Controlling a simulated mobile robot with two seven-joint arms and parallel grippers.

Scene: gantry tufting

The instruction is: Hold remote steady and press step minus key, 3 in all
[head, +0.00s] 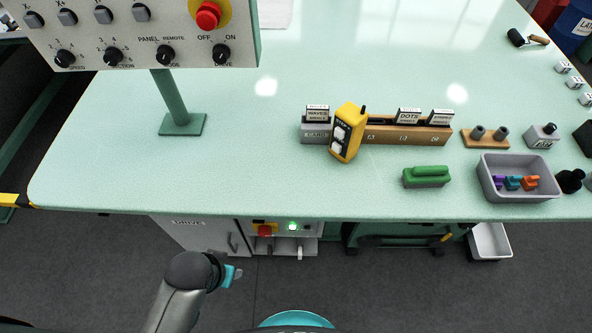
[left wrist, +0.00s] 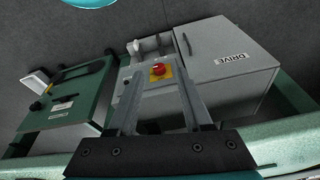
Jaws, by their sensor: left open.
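The yellow remote (head: 347,132) stands slightly tilted on the table, in front of the card holder and the wooden rack. Its dark display and pale keys face the front, but the key labels are too small to read, so I cannot tell which is step minus. My left gripper (head: 232,275) is below and in front of the table's front edge, well away from the remote. In the left wrist view the left gripper (left wrist: 157,72) has its two fingers apart with nothing between them. My right gripper is in neither view.
A control panel (head: 140,35) on a green post stands at the back left. A wooden rack (head: 405,133), green block (head: 426,177) and grey bin (head: 518,190) sit near the remote. A drive cabinet (left wrist: 228,75) is under the table. The table's left middle is clear.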

